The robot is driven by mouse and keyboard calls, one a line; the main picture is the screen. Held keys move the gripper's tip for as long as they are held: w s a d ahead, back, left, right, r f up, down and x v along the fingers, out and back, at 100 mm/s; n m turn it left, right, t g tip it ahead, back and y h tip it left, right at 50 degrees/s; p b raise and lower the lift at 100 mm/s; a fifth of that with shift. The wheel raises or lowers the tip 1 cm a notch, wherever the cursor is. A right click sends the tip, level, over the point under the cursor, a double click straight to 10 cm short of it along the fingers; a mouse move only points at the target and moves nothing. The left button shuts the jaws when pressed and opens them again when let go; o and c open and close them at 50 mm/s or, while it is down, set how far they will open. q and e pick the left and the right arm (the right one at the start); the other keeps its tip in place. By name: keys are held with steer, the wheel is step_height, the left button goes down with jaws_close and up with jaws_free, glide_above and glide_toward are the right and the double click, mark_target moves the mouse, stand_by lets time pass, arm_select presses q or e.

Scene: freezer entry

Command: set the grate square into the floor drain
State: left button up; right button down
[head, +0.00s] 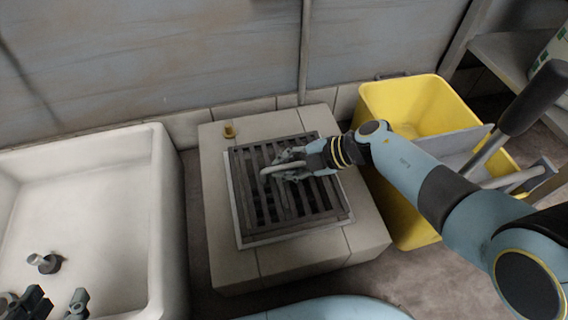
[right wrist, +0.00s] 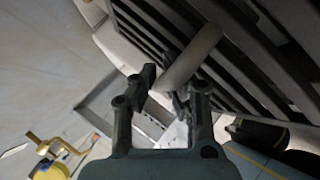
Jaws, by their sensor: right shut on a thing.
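The dark slatted grate (head: 265,205) lies over the floor drain, whose pale metal frame (head: 241,238) shows along the left and near edges. The grate covers most of the opening and sits a little off the frame's outline. My right gripper (head: 283,164) is shut on the grate's pale curved handle (head: 267,169). In the right wrist view the handle (right wrist: 190,57) passes by the fingers (right wrist: 165,95), and part of the drain frame (right wrist: 98,105) shows beyond the grate (right wrist: 260,60). My left gripper (head: 54,303) is open and empty over the sink, partly cut off.
The drain is in a raised tiled block (head: 220,265). A small brass piece (head: 229,131) stands on its back left corner. A white sink (head: 165,220) is at left, a yellow mop bucket (head: 425,105) close at right. A wall with a pipe (head: 304,50) is behind.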

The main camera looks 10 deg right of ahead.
steer(key=shift+f+b, duration=1.05)
steer(key=shift+f, duration=0.35)
stand_by(0.8)
steer(key=c, duration=1.4)
jaws_free()
steer(key=shift+f, duration=0.1)
steer(key=shift+o, duration=0.2)
